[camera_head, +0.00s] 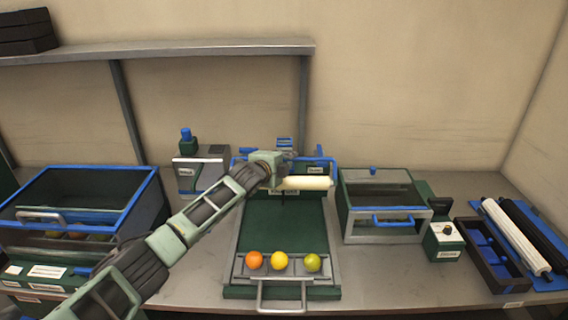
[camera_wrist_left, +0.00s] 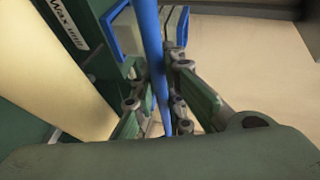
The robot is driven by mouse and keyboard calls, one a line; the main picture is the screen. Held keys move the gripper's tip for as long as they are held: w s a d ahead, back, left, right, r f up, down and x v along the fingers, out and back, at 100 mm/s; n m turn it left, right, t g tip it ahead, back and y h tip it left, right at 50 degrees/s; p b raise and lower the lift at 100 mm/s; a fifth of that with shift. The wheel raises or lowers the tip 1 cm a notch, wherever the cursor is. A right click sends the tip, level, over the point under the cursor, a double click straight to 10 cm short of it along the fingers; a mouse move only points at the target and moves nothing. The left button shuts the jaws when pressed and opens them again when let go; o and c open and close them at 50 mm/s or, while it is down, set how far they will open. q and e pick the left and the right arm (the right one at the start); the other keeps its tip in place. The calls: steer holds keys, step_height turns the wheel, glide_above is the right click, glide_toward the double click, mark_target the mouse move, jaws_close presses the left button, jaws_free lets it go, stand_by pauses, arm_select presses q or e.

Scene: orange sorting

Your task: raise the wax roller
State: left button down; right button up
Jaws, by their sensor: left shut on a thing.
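The cream wax roller (camera_head: 308,183) lies across the far end of the green-bedded machine (camera_head: 286,222). It also shows as a pale cylinder on the left of the left wrist view (camera_wrist_left: 60,75), beside a green part with a "Wax" label (camera_wrist_left: 66,22). My right gripper is not in view.
Orange (camera_head: 253,260), yellow (camera_head: 279,260) and green (camera_head: 312,262) fruits sit in the machine's front tray. A blue-rimmed bin (camera_head: 152,185) stands left, a glass-fronted box (camera_head: 383,223) right. Spare rollers (camera_head: 515,240) lie far right. A shelf (camera_head: 200,48) runs above.

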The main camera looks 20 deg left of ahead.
arm_select(q)
steer(key=shift+w+r, duration=0.15)
steer(key=shift+r, duration=0.15)
steer(key=c, duration=1.9)
jaws_free()
steer(key=shift+o, duration=0.4)
steer(key=shift+f, duration=0.1)
steer(key=v, duration=1.2)
steer(key=shift+d+f, duration=0.1)
steer(key=shift+f, duration=0.1)
